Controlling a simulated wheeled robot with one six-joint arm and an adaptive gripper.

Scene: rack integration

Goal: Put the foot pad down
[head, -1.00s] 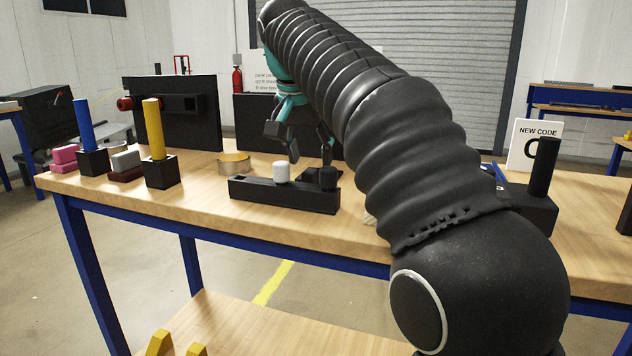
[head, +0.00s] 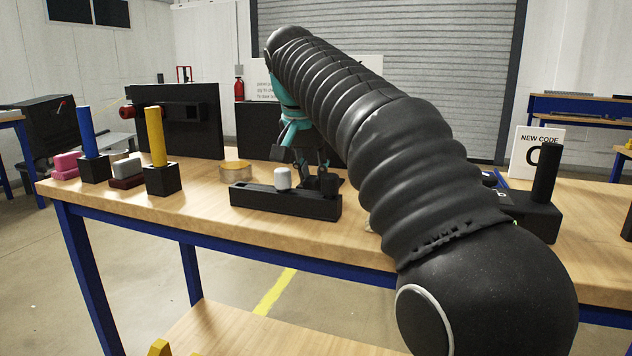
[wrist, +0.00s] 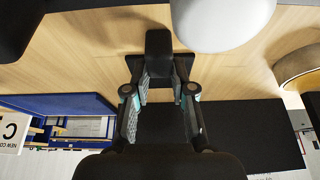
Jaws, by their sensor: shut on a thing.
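The foot pad appears to be a small black block (wrist: 158,45), which shows between my fingertips in the wrist view. My gripper (wrist: 159,88) is shut on it. In the head view my gripper (head: 304,158) is low over the table, just behind a long black holder (head: 275,203). A white rounded piece (head: 282,178) and a black piece (head: 329,184) stand in that holder. The white piece also shows close beside the block in the wrist view (wrist: 222,22). In the head view the block cannot be told apart from my dark fingers. Whether it touches the table is unclear.
A tape roll (head: 235,171) lies left of the holder. Blue (head: 86,130) and yellow (head: 155,137) posts stand in black blocks further left. A dark panel (head: 178,122) stands behind them. A black post and base (head: 535,215) stand at right. The front-left wooden tabletop is clear.

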